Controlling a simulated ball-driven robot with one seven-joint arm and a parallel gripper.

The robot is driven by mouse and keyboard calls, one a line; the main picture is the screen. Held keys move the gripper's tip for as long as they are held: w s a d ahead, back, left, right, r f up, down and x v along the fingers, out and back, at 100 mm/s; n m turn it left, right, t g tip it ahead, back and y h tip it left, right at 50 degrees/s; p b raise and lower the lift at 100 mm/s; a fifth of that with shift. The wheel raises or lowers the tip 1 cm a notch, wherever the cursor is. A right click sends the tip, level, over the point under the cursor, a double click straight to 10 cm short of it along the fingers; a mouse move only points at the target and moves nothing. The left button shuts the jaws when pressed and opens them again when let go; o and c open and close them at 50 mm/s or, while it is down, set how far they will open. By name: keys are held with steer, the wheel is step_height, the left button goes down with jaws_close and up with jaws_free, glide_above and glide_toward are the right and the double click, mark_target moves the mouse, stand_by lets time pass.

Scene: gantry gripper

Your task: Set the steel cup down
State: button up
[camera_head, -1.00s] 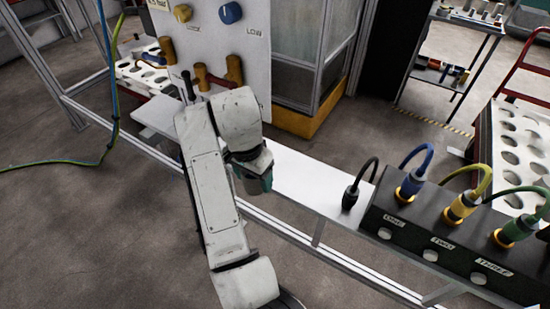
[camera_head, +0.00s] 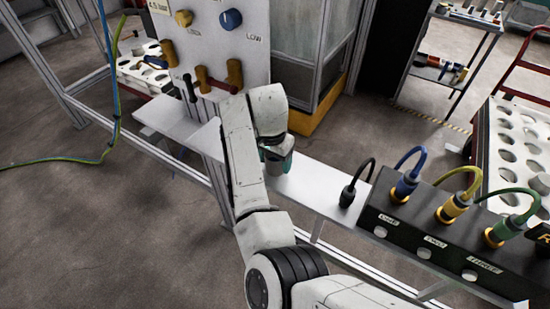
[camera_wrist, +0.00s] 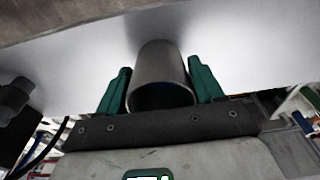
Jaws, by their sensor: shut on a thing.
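The steel cup (camera_wrist: 160,75) is a plain grey cylinder in the wrist view, with its round opening towards the camera. My gripper (camera_wrist: 161,88) is shut on it, with one green finger on each side. In the head view my gripper (camera_head: 279,163) is at the white shelf (camera_head: 318,186), and my own arm hides most of the cup there. In the wrist view the pale shelf surface (camera_wrist: 240,60) lies just beyond the cup. I cannot tell whether the cup touches it.
A black socket box (camera_head: 400,218) with blue, yellow and green plugs stands right of my gripper. A loose black plug (camera_head: 348,194) stands on the shelf before it. A white panel (camera_head: 205,50) with knobs and brown-handled levers rises behind my arm. The shelf between gripper and black plug is clear.

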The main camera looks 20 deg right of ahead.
steer(key=o, duration=1.1)
steer(key=shift+f, duration=0.1)
steer(key=shift+c, duration=0.2)
step_height(320, 180, up, 12)
steer(key=a+b, duration=0.1)
steer(key=shift+s, duration=0.4)
steer(key=shift+a, duration=0.1)
